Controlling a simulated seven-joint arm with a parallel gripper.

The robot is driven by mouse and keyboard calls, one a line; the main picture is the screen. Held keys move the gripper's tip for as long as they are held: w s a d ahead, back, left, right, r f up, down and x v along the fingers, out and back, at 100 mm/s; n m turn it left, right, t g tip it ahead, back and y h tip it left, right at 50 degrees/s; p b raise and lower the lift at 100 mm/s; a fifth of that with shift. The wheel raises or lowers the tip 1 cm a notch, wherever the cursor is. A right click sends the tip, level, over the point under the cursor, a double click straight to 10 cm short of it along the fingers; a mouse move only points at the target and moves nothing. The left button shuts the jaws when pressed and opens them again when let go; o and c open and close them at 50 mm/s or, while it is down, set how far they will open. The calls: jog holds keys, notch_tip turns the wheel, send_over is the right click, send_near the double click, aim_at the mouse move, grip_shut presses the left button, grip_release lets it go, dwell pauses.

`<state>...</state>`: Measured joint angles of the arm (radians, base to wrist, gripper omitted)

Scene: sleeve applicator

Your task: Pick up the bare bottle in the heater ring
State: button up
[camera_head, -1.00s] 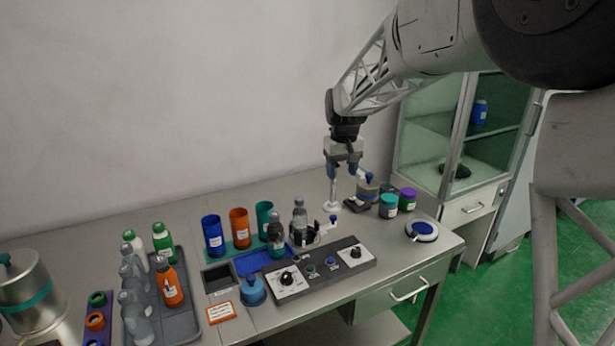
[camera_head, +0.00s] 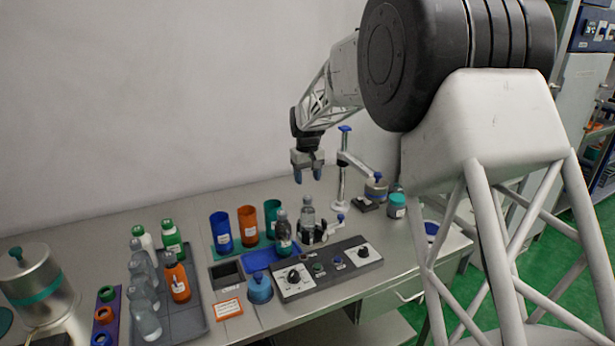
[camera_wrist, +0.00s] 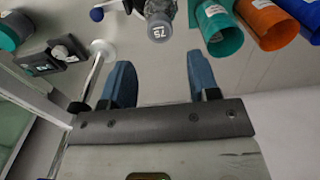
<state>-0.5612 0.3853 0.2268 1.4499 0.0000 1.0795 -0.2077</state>
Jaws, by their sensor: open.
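The bare bottle (camera_head: 308,212), clear with a grey cap, stands upright in the heater ring (camera_head: 321,232) near the middle of the bench. In the wrist view, a bottle top with a grey cap marked 75 (camera_wrist: 160,28) shows beyond the fingertips, beside the ring's blue knob (camera_wrist: 97,14); it appears to be this bottle. My gripper (camera_head: 308,176) is open and empty, pointing down above the bottle and apart from it. The wrist view shows its two blue fingers spread with nothing between them (camera_wrist: 160,78). The bottle's lower part is partly hidden by the ring.
A stand with a post and side arm (camera_head: 344,170) rises to the right. A control panel (camera_head: 329,268) lies in front.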

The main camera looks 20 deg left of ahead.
aim_at(308, 197)
jog(key=shift+f, duration=0.2)
jog(key=shift+f, duration=4.3)
jog(key=c, duration=0.8)
jog(key=shift+r, duration=0.2)
jog(key=shift+r, duration=3.6)
